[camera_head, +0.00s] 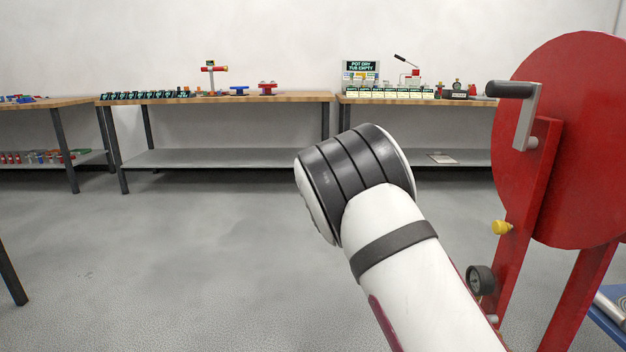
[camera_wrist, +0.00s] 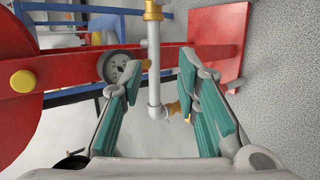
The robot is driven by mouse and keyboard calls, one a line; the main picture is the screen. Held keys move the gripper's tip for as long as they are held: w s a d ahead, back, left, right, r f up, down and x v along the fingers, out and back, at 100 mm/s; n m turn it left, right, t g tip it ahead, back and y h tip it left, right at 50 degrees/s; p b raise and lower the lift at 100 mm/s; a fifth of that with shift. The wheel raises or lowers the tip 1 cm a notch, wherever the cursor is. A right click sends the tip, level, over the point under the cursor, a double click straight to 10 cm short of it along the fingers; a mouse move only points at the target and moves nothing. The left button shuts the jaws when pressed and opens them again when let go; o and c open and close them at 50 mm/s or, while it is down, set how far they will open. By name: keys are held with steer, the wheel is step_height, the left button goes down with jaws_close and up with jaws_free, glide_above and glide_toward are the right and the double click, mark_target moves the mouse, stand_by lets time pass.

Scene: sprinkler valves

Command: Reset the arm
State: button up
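My gripper (camera_wrist: 160,72) shows in the wrist view, its two fingers with teal pads spread apart. It is open, and neither pad touches anything that I can see. A grey pipe (camera_wrist: 154,60) with a brass fitting on top shows in the gap between the fingers. I cannot tell how far beyond the fingertips it is. In the head view my arm reaches up from the lower right and bends at a black-banded joint; the gripper itself is out of sight there.
A red reel-like stand (camera_head: 565,140) with a crank handle (camera_head: 520,105) stands close on the right. In the wrist view its red frame (camera_wrist: 75,70) and a round gauge (camera_wrist: 118,66) lie near the left finger. Workbenches (camera_head: 225,98) line the back wall. Open floor (camera_head: 150,260) lies left.

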steer(key=s+r+y, duration=0.4)
steer(key=s+r, duration=0.3)
steer(key=s, duration=0.4)
steer(key=s+r+y, duration=0.4)
steer(key=s+r, duration=0.4)
steer(key=s, duration=0.3)
steer(key=s+a+f+n+t+y+p, duration=0.1)
steer(key=s+a+t+y, duration=0.2)
steer(key=s, duration=1.8)
step_height(320, 180, up, 40)
steer(key=t+p, duration=0.4)
steer(key=p, duration=3.4)
steer(key=shift+w+a+f+h, duration=0.15)
steer(key=shift+w+f+h, duration=0.1)
steer(key=shift+w+h, duration=0.05)
